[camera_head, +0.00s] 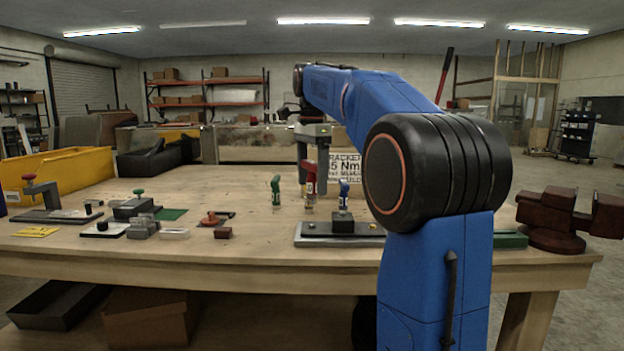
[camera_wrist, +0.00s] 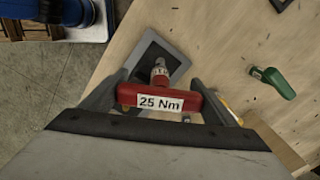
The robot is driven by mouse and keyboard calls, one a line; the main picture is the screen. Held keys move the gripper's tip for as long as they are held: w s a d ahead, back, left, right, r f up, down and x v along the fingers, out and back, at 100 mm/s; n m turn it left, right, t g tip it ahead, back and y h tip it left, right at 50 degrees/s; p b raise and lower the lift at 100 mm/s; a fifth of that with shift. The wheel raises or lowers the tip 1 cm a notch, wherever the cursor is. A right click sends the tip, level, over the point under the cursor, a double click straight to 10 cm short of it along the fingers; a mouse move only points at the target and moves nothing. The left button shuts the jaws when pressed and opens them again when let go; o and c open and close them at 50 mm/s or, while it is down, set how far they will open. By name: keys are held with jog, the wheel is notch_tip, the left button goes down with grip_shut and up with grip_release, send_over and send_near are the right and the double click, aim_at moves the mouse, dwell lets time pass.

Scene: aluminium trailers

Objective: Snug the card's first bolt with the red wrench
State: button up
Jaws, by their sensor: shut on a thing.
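My gripper (camera_wrist: 160,92) is shut on the red wrench, with one finger at each end of its handle. The red wrench (camera_wrist: 130,94) has a white "25 Nm" label and a silver shaft pointing away from the wrist camera. In the head view my gripper (camera_head: 312,158) is above the red wrench (camera_head: 310,178), which is upright. I cannot tell whether its lower end touches the table. The card (camera_head: 347,168) stands behind, partly hidden by my arm; "5 Nm" is readable. A grey plate (camera_head: 325,240) in front bears small round bolt-like heads (camera_head: 312,227).
A green wrench (camera_head: 276,190) stands left of the red one, a blue wrench (camera_head: 344,192) right. The green one also shows in the wrist view (camera_wrist: 275,82). A black block (camera_head: 343,225) sits on the plate. Clamps and small blocks lie left; a dark red vise (camera_head: 553,218) stands right.

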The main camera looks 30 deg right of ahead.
jog(key=n, duration=0.5)
jog(key=shift+d+f, duration=0.1)
jog(key=shift+f, duration=0.2)
dwell(0.4)
jog(key=shift+f, duration=3.15)
jog(key=m, duration=0.4)
jog(key=shift+m, duration=0.4)
jog(key=m, duration=0.4)
jog(key=shift+m, duration=0.4)
jog(key=m, duration=1.1)
jog(key=shift+r, duration=3.25)
